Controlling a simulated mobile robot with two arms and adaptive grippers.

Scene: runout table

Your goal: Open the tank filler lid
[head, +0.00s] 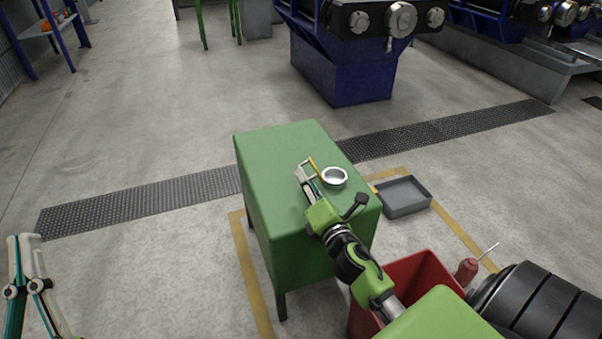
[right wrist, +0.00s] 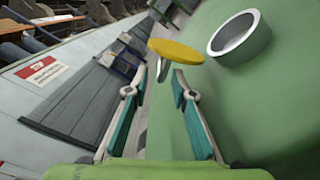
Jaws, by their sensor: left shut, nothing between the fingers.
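The green tank (head: 290,150) stands in the middle of the head view. The round metal filler neck (head: 334,176) on its top is uncovered, and it also shows in the right wrist view (right wrist: 240,36). The yellow lid (head: 313,167) stands tilted up, almost edge-on, beside the neck; in the right wrist view it is a yellow disc (right wrist: 175,51). My right gripper (head: 303,171) is open beside the lid. Its fingertips (right wrist: 156,82) are apart, with a small grey piece under the lid between or just beyond them. My left gripper (head: 25,239) is shut and empty, far left of the tank.
A black lever (head: 356,205) sticks up near my right arm at the tank's front. A grey tray (head: 404,209) lies on the floor to the right. A red bin (head: 415,275) stands in front. The floor left of the tank is clear.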

